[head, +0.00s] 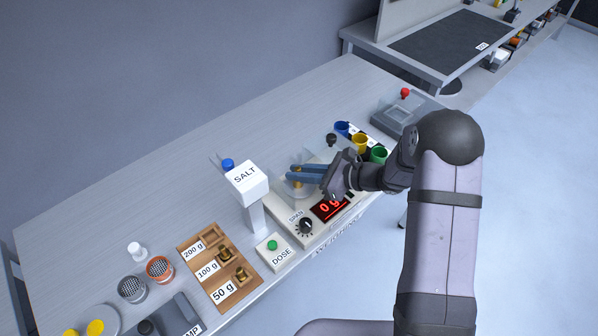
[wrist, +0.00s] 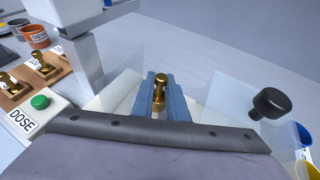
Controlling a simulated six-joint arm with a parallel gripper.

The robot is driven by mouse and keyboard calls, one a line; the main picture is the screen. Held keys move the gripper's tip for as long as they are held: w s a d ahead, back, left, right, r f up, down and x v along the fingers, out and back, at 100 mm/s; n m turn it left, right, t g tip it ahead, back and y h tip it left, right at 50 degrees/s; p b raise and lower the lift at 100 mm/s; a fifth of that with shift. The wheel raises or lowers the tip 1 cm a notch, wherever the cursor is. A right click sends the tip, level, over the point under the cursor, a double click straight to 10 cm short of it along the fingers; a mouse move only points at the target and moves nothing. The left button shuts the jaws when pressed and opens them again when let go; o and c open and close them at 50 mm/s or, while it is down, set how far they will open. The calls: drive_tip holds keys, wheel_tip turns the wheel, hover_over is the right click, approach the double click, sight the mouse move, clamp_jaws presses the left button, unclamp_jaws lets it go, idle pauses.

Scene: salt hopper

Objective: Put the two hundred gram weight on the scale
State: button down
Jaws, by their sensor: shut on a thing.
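My gripper (head: 300,172) has blue fingers and is over the scale (head: 312,238). In the wrist view the gripper (wrist: 160,84) is shut on a brass weight (wrist: 160,88), which stands upright between the fingertips. In the head view the weight is mostly hidden by the fingers. I cannot tell whether its base touches the scale's pan. The scale has clear side panels and a red display (head: 329,208), partly covered by my wrist. The wooden weight block (head: 232,284) shows an empty 200 g slot; brass weights sit in the 100 g and 50 g slots.
The white SALT hopper (head: 246,182) stands just left of the scale. The DOSE box (head: 274,252) with a green button is in front of it. Blue, yellow and green cups (head: 360,144) stand to the right. The back of the bench is clear.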

drive_tip(key=c, duration=2.2)
unclamp_jaws()
drive_tip(key=shift+f, duration=0.15)
drive_tip(key=shift+o, duration=0.9)
drive_tip(key=shift+r, duration=0.2)
drive_tip(key=b+v, duration=0.2)
drive_tip(key=v, duration=1)
drive_tip(key=s+f+n+g+h, duration=0.2)
drive_tip(key=s+n+g+h, duration=0.1)
drive_tip(key=s+n, duration=0.4)
drive_tip(key=s+f+n+g+h, duration=0.25)
drive_tip(key=s+n, duration=0.25)
drive_tip(key=s, duration=0.4)
drive_tip(key=s+d+n+h, duration=0.5)
drive_tip(key=d+n+h, duration=0.2)
drive_tip(key=n, duration=0.3)
drive_tip(key=shift+s+d+f, duration=0.2)
drive_tip(key=shift+s+d, duration=0.1)
drive_tip(key=shift+d, duration=0.3)
